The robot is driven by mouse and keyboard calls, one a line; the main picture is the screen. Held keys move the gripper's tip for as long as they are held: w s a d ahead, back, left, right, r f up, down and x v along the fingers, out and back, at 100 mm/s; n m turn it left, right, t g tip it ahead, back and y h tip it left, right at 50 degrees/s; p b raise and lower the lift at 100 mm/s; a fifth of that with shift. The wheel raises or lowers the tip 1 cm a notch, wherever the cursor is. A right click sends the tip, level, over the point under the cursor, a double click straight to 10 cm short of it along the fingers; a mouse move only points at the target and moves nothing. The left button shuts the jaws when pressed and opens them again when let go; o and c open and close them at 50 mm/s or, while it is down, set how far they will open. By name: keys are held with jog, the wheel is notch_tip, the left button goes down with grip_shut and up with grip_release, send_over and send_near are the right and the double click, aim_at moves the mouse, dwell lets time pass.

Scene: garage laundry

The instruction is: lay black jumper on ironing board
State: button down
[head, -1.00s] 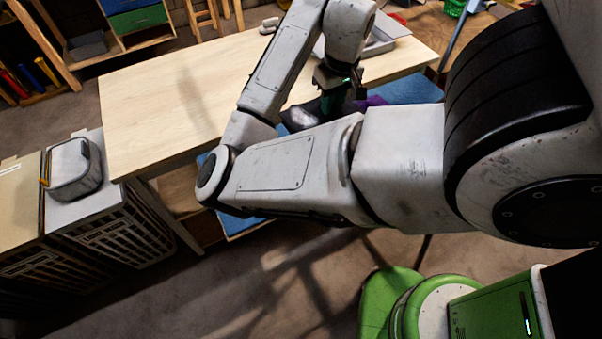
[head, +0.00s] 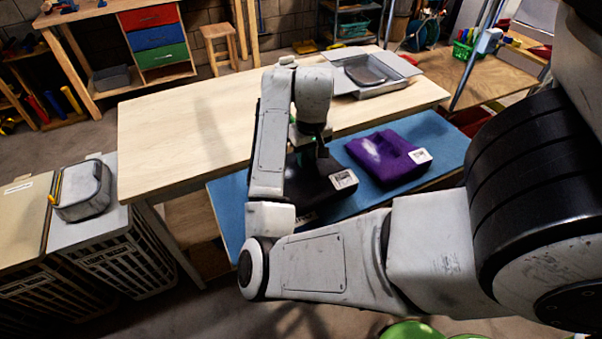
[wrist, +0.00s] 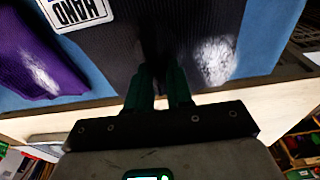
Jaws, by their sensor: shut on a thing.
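The black jumper (head: 308,188), a folded dark garment with a white tag, shows over the blue ironing board (head: 435,137) in the head view. My gripper (head: 319,149) is above it with fingers pointing down. In the wrist view the green fingers of my gripper (wrist: 160,85) are shut on the edge of the black jumper (wrist: 120,45), which has a pale shiny patch. The blue board (wrist: 268,25) shows beyond it. I cannot tell whether the whole jumper rests on the board. My arm hides part of the jumper and board.
A folded purple jumper (head: 388,160) lies on the board just right of the black one. A wooden table (head: 190,130) stands behind, with a grey tray (head: 375,75) on it. Laundry baskets (head: 120,255) with a grey box (head: 82,190) stand at left.

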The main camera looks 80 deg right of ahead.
jog(key=shift+w+f+p, duration=0.3)
jog(key=shift+w+f, duration=0.15)
jog(key=shift+w, duration=0.05)
jog(key=shift+w+d+f+p, duration=0.1)
jog(key=shift+w+f+p, duration=0.1)
jog(key=shift+f, duration=0.8)
jog(key=shift+w+f+p, duration=0.15)
jog(key=shift+f, duration=0.85)
jog(key=shift+f, duration=0.15)
jog(key=c, duration=1)
grip_release()
jog(key=r, duration=0.3)
jog(key=r+p, duration=0.1)
jog(key=r, duration=0.3)
jog(key=a+r, duration=0.1)
jog(key=r, duration=0.2)
jog(key=shift+s+r, duration=0.3)
jog(key=shift+s+r+p, duration=0.2)
jog(key=shift+r+p, duration=0.2)
jog(key=shift+r, duration=0.45)
